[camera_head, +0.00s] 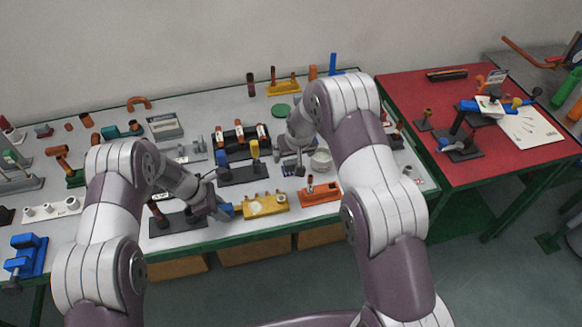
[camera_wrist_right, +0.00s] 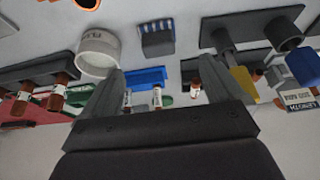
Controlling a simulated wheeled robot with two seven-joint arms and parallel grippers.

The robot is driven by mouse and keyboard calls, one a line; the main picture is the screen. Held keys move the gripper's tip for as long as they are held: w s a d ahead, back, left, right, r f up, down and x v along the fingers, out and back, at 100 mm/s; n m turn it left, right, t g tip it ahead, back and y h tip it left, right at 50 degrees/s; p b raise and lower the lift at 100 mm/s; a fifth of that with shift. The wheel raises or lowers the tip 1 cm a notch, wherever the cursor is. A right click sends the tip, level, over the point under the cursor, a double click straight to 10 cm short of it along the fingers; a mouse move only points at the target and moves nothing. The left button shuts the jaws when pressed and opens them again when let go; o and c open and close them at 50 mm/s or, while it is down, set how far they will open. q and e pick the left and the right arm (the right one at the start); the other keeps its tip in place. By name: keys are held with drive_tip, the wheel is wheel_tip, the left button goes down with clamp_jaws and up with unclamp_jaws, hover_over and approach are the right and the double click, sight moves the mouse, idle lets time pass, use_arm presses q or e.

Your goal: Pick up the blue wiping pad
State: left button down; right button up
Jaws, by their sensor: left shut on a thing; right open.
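A blue piece (camera_head: 226,211) shows at the jaws of my left gripper (camera_head: 219,208), which is shut on it beside the yellow tray; I cannot tell for sure that it is the wiping pad. My right gripper (camera_head: 290,156) is open over the middle of the table, left of a white cup (camera_head: 320,160). In the right wrist view, the right gripper (camera_wrist_right: 162,70) has its fingers wide apart with nothing held between them. A small dark block with blue stripes (camera_wrist_right: 157,39) lies beyond the fingertips, next to the white cup (camera_wrist_right: 98,52).
A yellow tray (camera_head: 268,205) and an orange holder (camera_head: 320,194) stand near the table's front edge. A black rack (camera_head: 240,140) of small bottles stands behind. A blue vise (camera_head: 26,257) is at the far left. The red table (camera_head: 420,95) on the right has some bare surface.

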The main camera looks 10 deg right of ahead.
sight(292, 163)
drive_tip(key=x, duration=0.9)
drive_tip(key=shift+d+f, duration=0.15)
drive_tip(key=shift+f, duration=0.05)
drive_tip(key=c, duration=1.1)
